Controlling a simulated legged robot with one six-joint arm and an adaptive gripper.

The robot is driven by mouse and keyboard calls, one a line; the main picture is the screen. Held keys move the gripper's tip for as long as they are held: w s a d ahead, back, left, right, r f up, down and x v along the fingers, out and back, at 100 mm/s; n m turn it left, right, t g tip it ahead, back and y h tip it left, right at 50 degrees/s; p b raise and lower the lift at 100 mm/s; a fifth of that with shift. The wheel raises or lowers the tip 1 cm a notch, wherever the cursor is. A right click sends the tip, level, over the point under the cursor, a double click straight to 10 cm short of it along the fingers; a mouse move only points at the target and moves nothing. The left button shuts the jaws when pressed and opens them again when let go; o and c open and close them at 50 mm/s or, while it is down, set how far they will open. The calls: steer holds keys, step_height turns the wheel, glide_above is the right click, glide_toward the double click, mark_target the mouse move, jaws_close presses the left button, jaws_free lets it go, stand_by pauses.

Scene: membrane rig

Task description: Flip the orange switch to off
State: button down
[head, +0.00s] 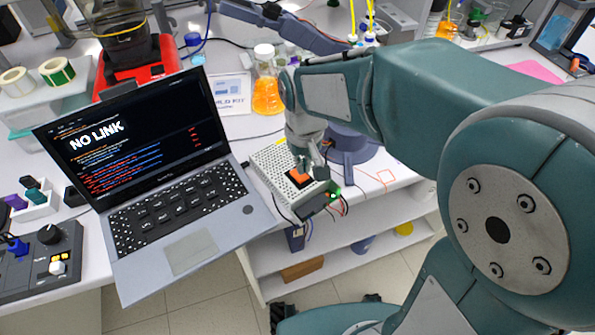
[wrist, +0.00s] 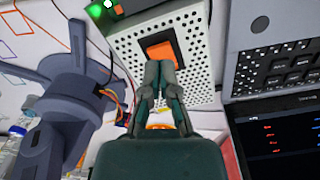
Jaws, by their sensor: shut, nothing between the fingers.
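The orange switch (head: 299,178) is set in the top of a white perforated box (head: 272,163) at the table's front edge, right of the laptop. In the wrist view the orange switch (wrist: 161,49) sits in a dark frame just beyond my fingertips. My gripper (wrist: 160,64) is shut and empty, its tips at the near edge of the switch. I cannot tell whether they touch it. In the head view my gripper (head: 302,162) reaches down over the box and partly hides it. Which way the switch is tipped is not clear.
An open laptop (head: 190,252) reading "NO LINK" stands left of the box. A dark blue-grey stand (head: 350,147) is close on the right. A flask of orange liquid (head: 267,95) stands behind. A lit green light (wrist: 96,11) and wires are at the box's end.

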mark_target(303, 178)
steer(key=shift+f, duration=1.35)
stand_by(0.7)
steer(key=shift+r, duration=3.5)
steer(key=shift+s+d+r, duration=0.1)
steer(key=shift+d+r, duration=0.05)
steer(key=s+d+r+m+t, duration=0.1)
steer(key=s+d+r+t, duration=0.1)
steer(key=s+d, duration=0.3)
steer(key=s+d+r+m+t, duration=0.2)
steer(key=s+d+r+t, duration=0.1)
steer(key=s+d, duration=0.2)
steer(key=shift+s+d+t, duration=0.3)
steer(key=shift+s, duration=0.95)
